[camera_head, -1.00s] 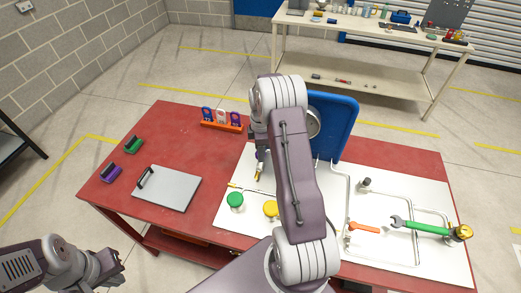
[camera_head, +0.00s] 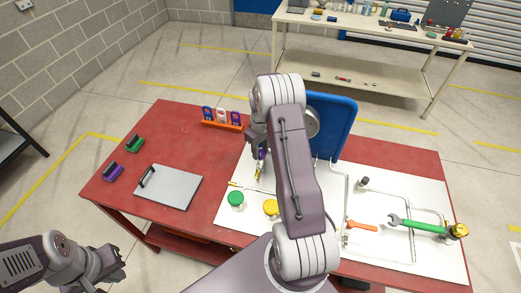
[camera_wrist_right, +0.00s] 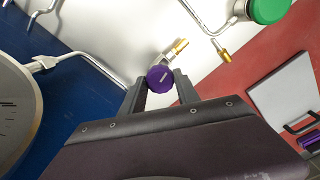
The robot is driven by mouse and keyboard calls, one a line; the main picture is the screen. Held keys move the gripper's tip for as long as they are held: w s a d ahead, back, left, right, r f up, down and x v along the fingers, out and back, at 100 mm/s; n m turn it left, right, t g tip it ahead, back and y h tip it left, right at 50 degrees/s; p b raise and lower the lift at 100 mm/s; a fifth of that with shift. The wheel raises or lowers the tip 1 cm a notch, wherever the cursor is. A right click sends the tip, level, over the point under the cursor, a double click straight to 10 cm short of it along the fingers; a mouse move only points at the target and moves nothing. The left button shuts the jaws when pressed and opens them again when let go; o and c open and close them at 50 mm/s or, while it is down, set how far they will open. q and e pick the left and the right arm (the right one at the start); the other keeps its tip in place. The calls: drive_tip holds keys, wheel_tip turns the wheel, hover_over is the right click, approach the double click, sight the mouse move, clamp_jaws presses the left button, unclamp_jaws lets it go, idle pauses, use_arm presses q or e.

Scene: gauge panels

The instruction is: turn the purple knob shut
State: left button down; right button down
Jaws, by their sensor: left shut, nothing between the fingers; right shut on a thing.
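The purple knob (camera_head: 261,155) is on a brass-ended fitting near the left back of the white pipe panel (camera_head: 238,178). In the right wrist view the knob (camera_wrist_right: 160,78), with a pale mark on its face, sits between the two fingertips of my right gripper (camera_wrist_right: 160,83). That gripper is shut on it. In the head view the right gripper (camera_head: 257,142) is partly hidden behind my own arm. My left gripper (camera_head: 112,262) is shut and empty at the lower left, off the table.
A green knob (camera_head: 236,198) and a yellow knob (camera_head: 270,207) stand nearby on the panel. A blue board (camera_head: 338,125) with a round gauge (camera_head: 313,122) rises behind. A grey plate (camera_head: 170,190) lies left.

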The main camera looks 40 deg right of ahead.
drive_tip(key=m, duration=0.4)
drive_tip(key=shift+w+d+r+m, duration=0.1)
drive_tip(key=shift+r+m, duration=0.1)
drive_tip(key=shift+m, duration=0.1)
drive_tip(key=m, duration=0.5)
drive_tip(key=shift+p, duration=0.35)
drive_tip(key=m, duration=0.5)
drive_tip(key=shift+m, duration=2.9)
drive_tip(key=c, duration=1.1)
unclamp_jaws()
drive_tip(key=shift+o, duration=1)
